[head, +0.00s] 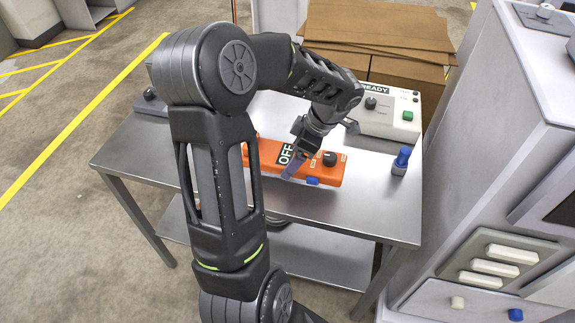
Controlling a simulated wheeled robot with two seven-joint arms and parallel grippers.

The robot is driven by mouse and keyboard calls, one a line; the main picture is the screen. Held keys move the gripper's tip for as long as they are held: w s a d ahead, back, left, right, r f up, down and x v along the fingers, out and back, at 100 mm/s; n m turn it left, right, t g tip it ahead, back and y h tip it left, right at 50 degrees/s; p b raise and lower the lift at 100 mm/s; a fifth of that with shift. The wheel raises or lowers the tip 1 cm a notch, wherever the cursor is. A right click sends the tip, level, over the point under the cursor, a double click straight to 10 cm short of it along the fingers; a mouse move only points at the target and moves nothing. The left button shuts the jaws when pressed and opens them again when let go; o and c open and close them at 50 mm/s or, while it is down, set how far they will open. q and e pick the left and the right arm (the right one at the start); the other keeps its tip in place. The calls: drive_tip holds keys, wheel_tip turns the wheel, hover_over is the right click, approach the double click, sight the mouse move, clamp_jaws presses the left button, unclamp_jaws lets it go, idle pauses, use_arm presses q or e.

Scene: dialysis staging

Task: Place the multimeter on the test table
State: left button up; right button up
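The orange multimeter (325,172) lies on the metal test table (345,215). It has a display reading OFF, a black knob and a blue part on its front edge. My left arm crosses in front and hides the multimeter's left part. My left gripper (291,166) points down at the middle of the multimeter, in front of the display. Whether its fingers are closed on the body or only close to it is not clear. My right gripper is not in view.
A white box with a READY display (388,115) stands at the table's back right. A small blue-topped object (401,161) stands near the right edge. Flat cardboard (385,30) is stacked behind. A tall grey cabinet (490,130) stands close on the right. The table's front right is clear.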

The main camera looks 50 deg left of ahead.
use_arm(q)
drive_tip(key=shift+f, duration=0.5)
drive_tip(key=shift+f+p, duration=0.3)
drive_tip(key=shift+f, duration=1.55)
drive_tip(key=shift+f, duration=0.15)
drive_tip(key=o, duration=1.7)
drive_tip(key=b+v, duration=0.1)
drive_tip(key=v, duration=1.1)
